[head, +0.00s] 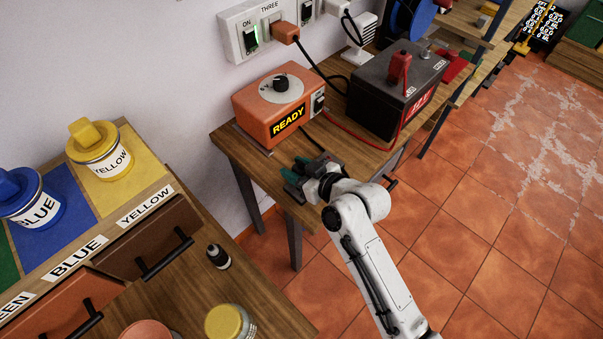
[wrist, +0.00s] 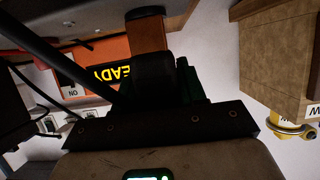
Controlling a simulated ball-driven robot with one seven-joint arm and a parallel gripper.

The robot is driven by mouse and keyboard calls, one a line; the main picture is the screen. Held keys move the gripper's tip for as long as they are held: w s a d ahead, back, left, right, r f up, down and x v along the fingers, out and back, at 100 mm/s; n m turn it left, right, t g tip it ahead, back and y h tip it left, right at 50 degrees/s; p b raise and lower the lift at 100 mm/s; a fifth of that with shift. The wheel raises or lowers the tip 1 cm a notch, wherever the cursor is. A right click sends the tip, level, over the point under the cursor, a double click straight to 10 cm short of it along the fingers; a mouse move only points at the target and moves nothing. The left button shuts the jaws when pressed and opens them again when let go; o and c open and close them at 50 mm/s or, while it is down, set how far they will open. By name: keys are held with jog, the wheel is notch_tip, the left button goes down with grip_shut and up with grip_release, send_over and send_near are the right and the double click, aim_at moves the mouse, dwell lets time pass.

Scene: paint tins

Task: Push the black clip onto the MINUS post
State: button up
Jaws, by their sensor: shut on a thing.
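My gripper (head: 306,172) is at the front of the wooden bench, in front of the orange charger (head: 278,104). It is shut on the black clip (head: 324,160), whose black cable runs toward the charger. In the wrist view the dark clip (wrist: 152,72) sits at the jaws, with its cable going up and left; details there are dim. The black battery (head: 383,88) stands to the right, apart from my gripper. A red clip (head: 400,66) sits on one of its posts. The other, bare grey post (head: 425,50) is farther back; its sign is too small to read.
A red cable (head: 355,136) crosses the bench between charger and battery. A socket strip (head: 268,27) is on the wall behind. A drawer unit with yellow (head: 100,150) and blue (head: 28,197) tins stands at the left. Tiled floor lies open at the right.

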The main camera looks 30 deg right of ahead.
jog(key=shift+r, duration=0.15)
jog(key=shift+r, duration=0.25)
notch_tip(320, 180, up, 2)
jog(key=shift+r+b, duration=0.1)
jog(key=shift+b, duration=0.35)
jog(key=s+a+r, duration=0.1)
jog(key=s+r, duration=0.9)
jog(key=s, duration=0.4)
jog(key=shift+a, duration=0.35)
jog(key=shift+w, duration=0.1)
jog(key=o, duration=0.6)
jog(key=shift+r, duration=0.1)
jog(key=c, duration=0.4)
